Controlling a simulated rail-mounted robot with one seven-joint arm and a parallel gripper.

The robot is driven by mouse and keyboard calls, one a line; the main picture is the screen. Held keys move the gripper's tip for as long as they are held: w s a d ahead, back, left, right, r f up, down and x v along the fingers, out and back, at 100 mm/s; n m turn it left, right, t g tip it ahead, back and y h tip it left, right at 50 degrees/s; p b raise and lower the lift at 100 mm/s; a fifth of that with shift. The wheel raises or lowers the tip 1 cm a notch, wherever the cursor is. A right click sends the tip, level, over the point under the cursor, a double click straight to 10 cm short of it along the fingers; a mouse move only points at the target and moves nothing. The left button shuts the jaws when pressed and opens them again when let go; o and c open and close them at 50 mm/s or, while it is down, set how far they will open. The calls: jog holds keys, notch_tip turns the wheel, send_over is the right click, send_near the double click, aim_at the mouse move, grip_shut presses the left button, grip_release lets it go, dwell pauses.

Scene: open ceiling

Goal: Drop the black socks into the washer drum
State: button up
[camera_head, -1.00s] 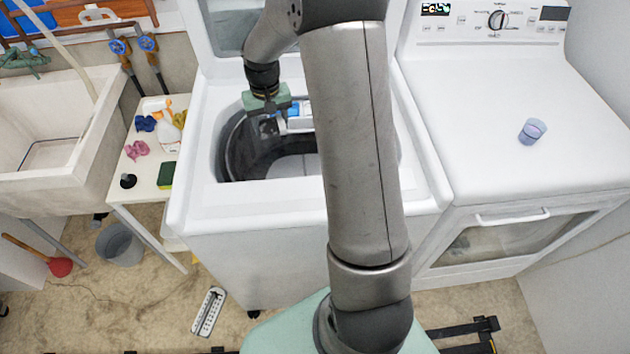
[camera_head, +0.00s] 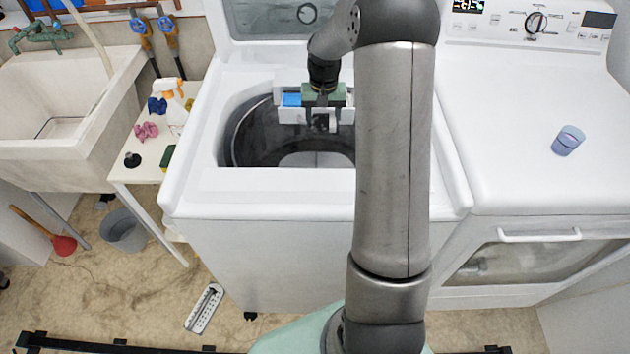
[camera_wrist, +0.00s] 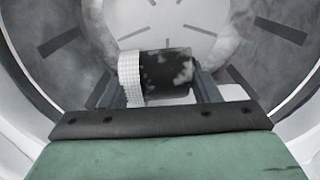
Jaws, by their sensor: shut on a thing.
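The washer (camera_head: 265,185) stands in the middle of the head view with its lid up and its drum (camera_head: 245,140) open at the top. My gripper (camera_head: 321,124) hangs pointing down over the drum opening, towards its back. In the wrist view, my gripper (camera_wrist: 165,88) is shut on the black socks (camera_wrist: 166,72), a dark roll with pale patches and a white ribbed band at its left end. The grey slotted drum floor (camera_wrist: 220,30) shows beyond them. In the head view the socks cannot be told apart from the fingers, and my arm hides the right side of the opening.
A blue-and-white dispenser (camera_head: 291,100) sits at the opening's back edge, close to my gripper. A dryer (camera_head: 530,170) with a cup (camera_head: 568,140) on top stands at right. A small table (camera_head: 150,165) with bottles and a sink (camera_head: 70,100) are at left.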

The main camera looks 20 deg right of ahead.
jog(key=shift+f, duration=0.1)
jog(key=o, duration=1.1)
notch_tip(320, 180, up, 18)
jog(key=shift+f+b, duration=0.25)
jog(key=shift+b, duration=0.3)
jog(key=s+a+n, duration=0.2)
jog(key=s+a, duration=0.8)
jog(key=s, duration=0.2)
jog(key=s+a+f+n, duration=0.1)
jog(key=s+a+f, duration=0.1)
jog(key=s, duration=0.4)
jog(key=s+a+f+n, duration=0.1)
jog(key=s+a+f, duration=0.1)
jog(key=s+f, duration=0.2)
jog(key=s+a+f+n, duration=0.1)
jog(key=s+a+f, duration=0.1)
jog(key=s, duration=0.6)
jog(key=shift+s+a+f, duration=0.4)
